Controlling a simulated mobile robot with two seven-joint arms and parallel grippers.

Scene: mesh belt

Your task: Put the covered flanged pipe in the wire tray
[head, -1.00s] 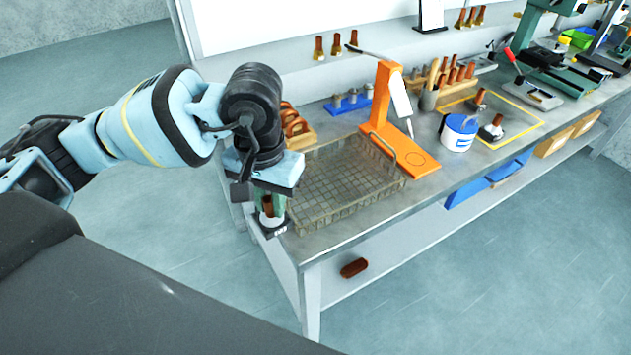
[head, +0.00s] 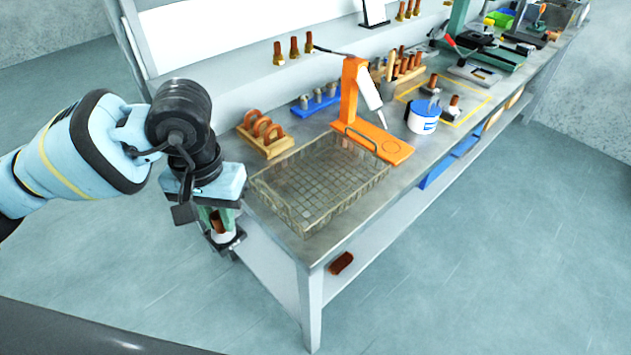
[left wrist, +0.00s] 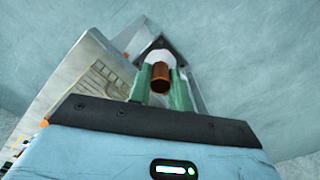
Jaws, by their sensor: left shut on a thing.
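My left gripper (head: 220,228) is shut on the covered flanged pipe (head: 217,225), a copper-brown pipe with a white part at its lower end. In the left wrist view the pipe (left wrist: 160,78) sits between the green finger pads, with the white part beyond it. The gripper points down off the left end of the bench, beside the wire tray and apart from it. The wire tray (head: 300,222) is a brownish mesh basket on the near left end of the bench. It looks empty. My right gripper is not in view.
A wooden rack with copper rings (head: 268,150) stands behind the tray. An orange stand (head: 385,145) is close to the tray's right. A white and blue tub (head: 424,118) is farther right. A brown piece (head: 341,263) lies on the lower shelf.

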